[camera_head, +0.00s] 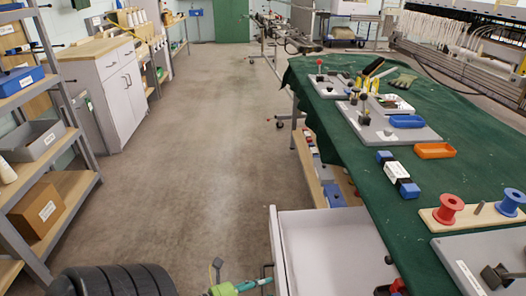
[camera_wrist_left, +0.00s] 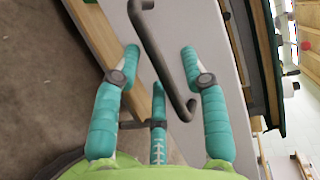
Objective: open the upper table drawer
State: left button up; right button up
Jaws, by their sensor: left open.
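The table drawer (camera_head: 325,245) is light grey and stands pulled out from the left side of the green-covered table, so its pale inside shows. Its dark bar handle (camera_head: 267,272) is on the front panel at the left; it also shows in the left wrist view (camera_wrist_left: 163,55). My left gripper (camera_wrist_left: 160,52) has its teal fingers apart, one on each side of the handle, with gaps visible. In the head view only part of this gripper (camera_head: 240,287) shows, at the bottom edge beside the handle. My right gripper is not in view.
The green table top (camera_head: 310,110) carries an orange tray (camera_head: 435,151), a blue tray (camera_head: 407,121) and a red spool (camera_head: 448,209). Shelves (camera_head: 75,185) and a white cabinet (camera_head: 122,95) line the left. The floor (camera_head: 205,150) between is clear.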

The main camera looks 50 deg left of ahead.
pick_arm(q)
jog(key=v, duration=1.1)
jog(key=shift+s+a, duration=0.1)
